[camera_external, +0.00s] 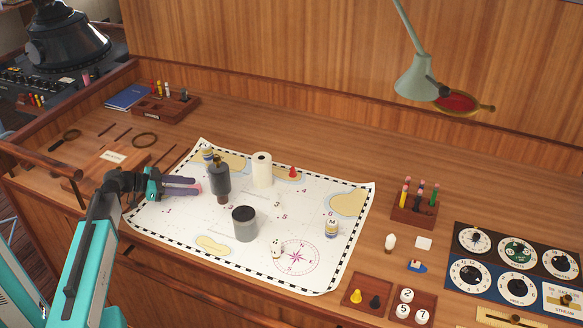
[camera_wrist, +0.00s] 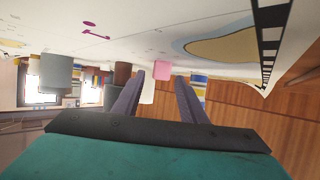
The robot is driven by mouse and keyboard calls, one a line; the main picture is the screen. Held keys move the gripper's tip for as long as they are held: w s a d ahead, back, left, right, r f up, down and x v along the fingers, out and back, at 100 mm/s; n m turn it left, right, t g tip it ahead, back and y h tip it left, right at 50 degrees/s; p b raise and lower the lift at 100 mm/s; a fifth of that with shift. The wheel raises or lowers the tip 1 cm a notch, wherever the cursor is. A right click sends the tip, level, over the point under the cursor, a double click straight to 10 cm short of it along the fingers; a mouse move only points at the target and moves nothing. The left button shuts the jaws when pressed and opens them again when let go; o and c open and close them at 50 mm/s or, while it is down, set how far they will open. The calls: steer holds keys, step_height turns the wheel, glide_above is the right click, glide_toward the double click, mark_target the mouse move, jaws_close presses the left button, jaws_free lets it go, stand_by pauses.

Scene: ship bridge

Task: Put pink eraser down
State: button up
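The pink eraser (camera_wrist: 162,68) shows in the wrist view as a small pink block against the pale chart, just beyond and between my fingertips. A gap seems to show on each side of it. My gripper (camera_wrist: 159,77) has its two purple-grey fingers apart. In the external view my gripper (camera_external: 198,187) is low over the left part of the chart (camera_external: 180,218), pointing right.
A dark bottle-like piece (camera_external: 220,180) stands just right of my fingertips. A white cylinder (camera_external: 262,170) and a grey pot (camera_external: 245,224) stand farther right. A wooden box (camera_external: 100,168) lies left of the chart. The chart's front left is clear.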

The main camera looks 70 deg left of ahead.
steer(key=shift+b+v, duration=0.65)
steer(key=shift+v, duration=2.15)
